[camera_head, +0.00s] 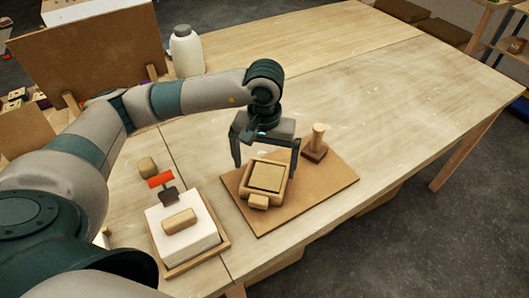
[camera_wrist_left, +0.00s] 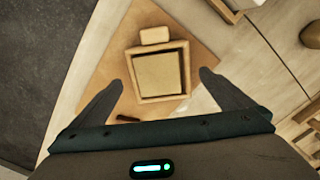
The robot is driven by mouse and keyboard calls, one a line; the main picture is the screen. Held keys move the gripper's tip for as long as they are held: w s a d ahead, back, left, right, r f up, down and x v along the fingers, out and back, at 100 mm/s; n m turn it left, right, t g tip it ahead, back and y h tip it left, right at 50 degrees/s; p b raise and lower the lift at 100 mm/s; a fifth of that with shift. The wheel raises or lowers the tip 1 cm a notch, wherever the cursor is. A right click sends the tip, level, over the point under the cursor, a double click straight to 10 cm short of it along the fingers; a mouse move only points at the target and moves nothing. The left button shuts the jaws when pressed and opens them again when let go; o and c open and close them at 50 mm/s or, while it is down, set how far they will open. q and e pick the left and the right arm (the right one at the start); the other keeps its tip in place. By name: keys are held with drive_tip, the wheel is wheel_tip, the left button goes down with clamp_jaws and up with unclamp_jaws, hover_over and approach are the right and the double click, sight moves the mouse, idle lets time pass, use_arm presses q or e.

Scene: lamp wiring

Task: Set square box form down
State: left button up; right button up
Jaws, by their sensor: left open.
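The square box form (camera_head: 268,178) is a light wooden frame with a tan inner panel and a small block-like tab at its near side. It rests on a brown board (camera_head: 322,190) on the table; in the left wrist view the form (camera_wrist_left: 158,72) lies flat on the board (camera_wrist_left: 112,60). My left gripper (camera_head: 265,165) is open above and around the form, with one finger on each side. In the left wrist view both fingers of the gripper (camera_wrist_left: 160,82) stand apart from the form, with gaps on both sides. My right gripper is not in view.
A wooden stamp-like tool (camera_head: 316,145) stands on the board right of the form. A white block in a wooden tray (camera_head: 192,262) is at the left, with a wooden piece on top. A white bottle (camera_head: 187,52) stands farther back. The table's right side is clear.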

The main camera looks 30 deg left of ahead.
use_arm(q)
wheel_tip(320, 180, up, 6)
drive_tip(key=shift+f+b, duration=0.2)
drive_tip(key=shift+b, duration=0.6)
